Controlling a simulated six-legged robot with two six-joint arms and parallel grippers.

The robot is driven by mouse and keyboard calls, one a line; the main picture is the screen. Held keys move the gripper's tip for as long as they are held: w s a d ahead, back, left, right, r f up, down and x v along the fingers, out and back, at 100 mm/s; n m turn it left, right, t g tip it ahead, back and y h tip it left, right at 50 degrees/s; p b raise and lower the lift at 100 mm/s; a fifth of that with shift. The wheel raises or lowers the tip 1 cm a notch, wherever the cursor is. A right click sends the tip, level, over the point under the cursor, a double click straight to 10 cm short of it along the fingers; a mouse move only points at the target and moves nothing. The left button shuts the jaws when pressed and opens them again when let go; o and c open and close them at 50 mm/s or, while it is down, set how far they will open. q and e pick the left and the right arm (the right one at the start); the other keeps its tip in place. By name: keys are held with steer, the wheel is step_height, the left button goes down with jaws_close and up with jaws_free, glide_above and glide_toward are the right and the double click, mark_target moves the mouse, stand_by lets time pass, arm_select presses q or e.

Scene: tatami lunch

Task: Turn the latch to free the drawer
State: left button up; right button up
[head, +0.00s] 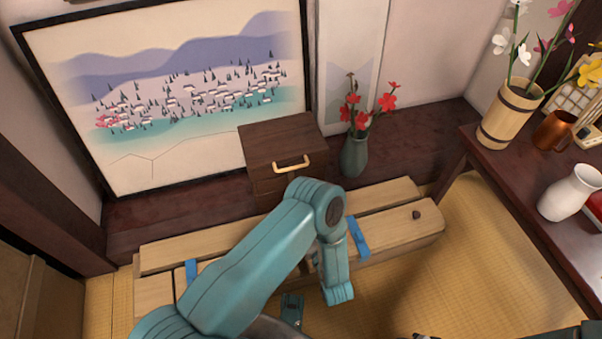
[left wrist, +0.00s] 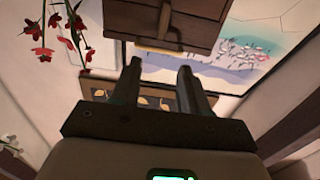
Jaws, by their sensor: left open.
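A dark brown wooden cabinet (head: 283,145) stands in front of the painting, with a pale gold handle (head: 291,164) on its front. In the left wrist view, which looks upside down, the cabinet (left wrist: 200,18) and its handle (left wrist: 164,18) are at the top. I cannot make out a separate latch in either view. My left gripper (left wrist: 158,68) is open, with nothing between its two fingers. The fingers point toward the cabinet and appear apart from it. A dark tip at the bottom edge (head: 425,336) may be my right gripper.
A wooden bench (head: 400,222) with blue straps lies before the cabinet. A grey-green vase (head: 354,158) with red flowers stands close to its right. A table at right holds a wooden bucket (head: 507,117), a copper mug (head: 552,132) and a white pitcher (head: 568,193).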

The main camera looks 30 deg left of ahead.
arm_select(q)
steer(key=b+x, duration=0.5)
steer(key=x, duration=1.1)
steer(key=shift+s+a+b, duration=0.2)
steer(key=shift+s+b, duration=0.05)
steer(key=shift+b, duration=0.1)
arm_select(e)
steer(key=w+f+t, duration=0.1)
steer(key=w+f, duration=0.3)
steer(key=f, duration=0.2)
steer(key=shift+d+t, duration=0.3)
arm_select(q)
steer(key=shift+c, duration=0.3)
jaws_close()
